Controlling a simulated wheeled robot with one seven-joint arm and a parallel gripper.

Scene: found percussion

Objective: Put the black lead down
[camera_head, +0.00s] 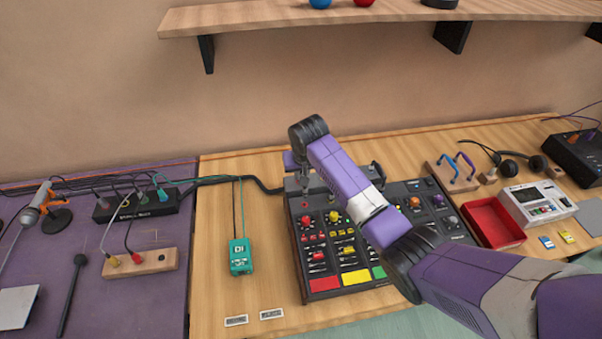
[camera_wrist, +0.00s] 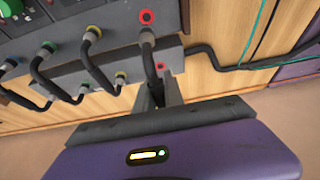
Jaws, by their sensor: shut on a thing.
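My gripper (camera_wrist: 160,96) is shut on a black lead (camera_wrist: 150,58) at the back edge of the black mixer (camera_wrist: 100,72). In the wrist view the lead runs from a grey end just below a red-ringed socket (camera_wrist: 147,17) down to between my fingers. A second red-ringed socket (camera_wrist: 162,67) is close beside the lead. I cannot tell whether either end is plugged in. In the head view my gripper (camera_head: 303,184) is over the mixer's back left corner, and the lead is too small to make out. The mixer (camera_head: 322,262) has coloured knobs and pads.
Several short black patch leads (camera_wrist: 88,55) with coloured ends arch beside the held one. A thick black cable (camera_head: 262,184) runs left to a black box (camera_head: 135,204). A teal box (camera_head: 240,256) and red tray (camera_head: 492,222) flank the mixer. Bare wood shows left of the mixer.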

